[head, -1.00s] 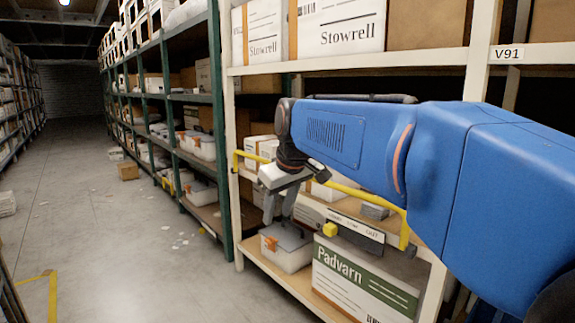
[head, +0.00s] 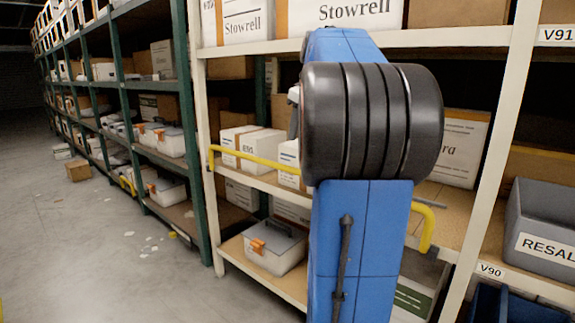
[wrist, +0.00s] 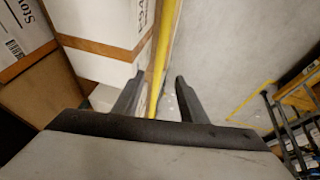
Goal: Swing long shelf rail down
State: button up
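The long yellow shelf rail (head: 260,162) runs across the front of the cream rack at middle-shelf height. Its bent left end meets the left upright, and its bent right end (head: 428,225) shows right of my arm. My arm hides the rail's middle. My gripper (wrist: 158,98) is open in the wrist view, one finger on each side of the yellow rail (wrist: 160,65) as seen there. I cannot tell whether the rail is truly between the fingertips or beyond them, and no contact shows. In the head view my arm hides the fingers.
White boxes (head: 245,140) stand on the shelf behind the rail. A grey lidded bin (head: 275,247) sits on the lower shelf. A grey RESAL bin (head: 543,238) is at the right. The aisle floor (head: 110,260) at left is mostly clear, with paper scraps.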

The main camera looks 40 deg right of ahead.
aim_at(290, 168)
jog(key=x, duration=1.6)
jog(key=shift+a, duration=0.1)
grip_shut()
